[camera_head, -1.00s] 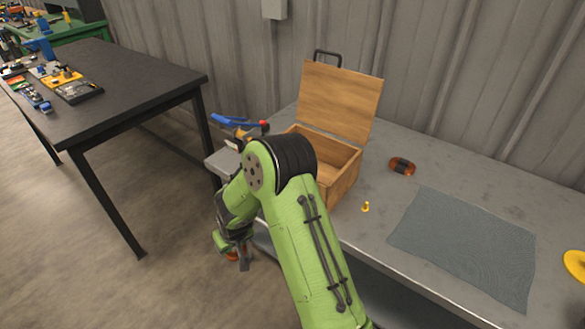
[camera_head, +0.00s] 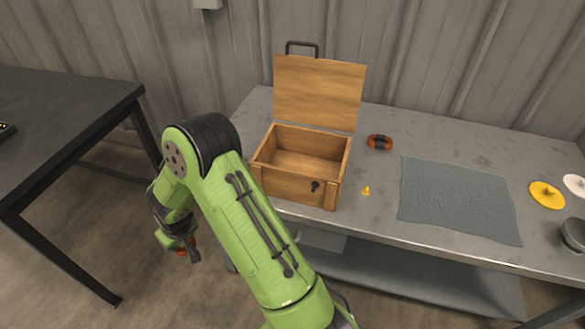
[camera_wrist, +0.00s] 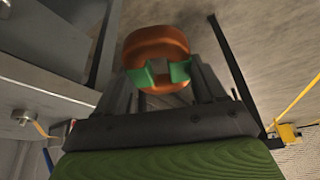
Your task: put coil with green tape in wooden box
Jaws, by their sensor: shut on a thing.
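The copper-coloured coil with green tape (camera_wrist: 155,45) is between my gripper's fingers in the wrist view. In the head view the coil (camera_head: 187,246) is a small orange patch, mostly hidden by my gripper (camera_head: 186,250). My gripper is shut on it and holds it off the left end of the grey bench, above the floor. The wooden box (camera_head: 330,192) stands on the bench, to the right of my gripper, with its lid (camera_head: 320,92) raised at the back. The box looks empty inside.
Another coil with dark tape (camera_head: 380,142) lies right of the box. A small yellow piece (camera_head: 366,190), a grey mat (camera_head: 455,200), a yellow disc (camera_head: 546,195) and a grey bowl (camera_head: 573,235) are on the bench (camera_head: 415,145). A dark table (camera_head: 70,110) stands at left.

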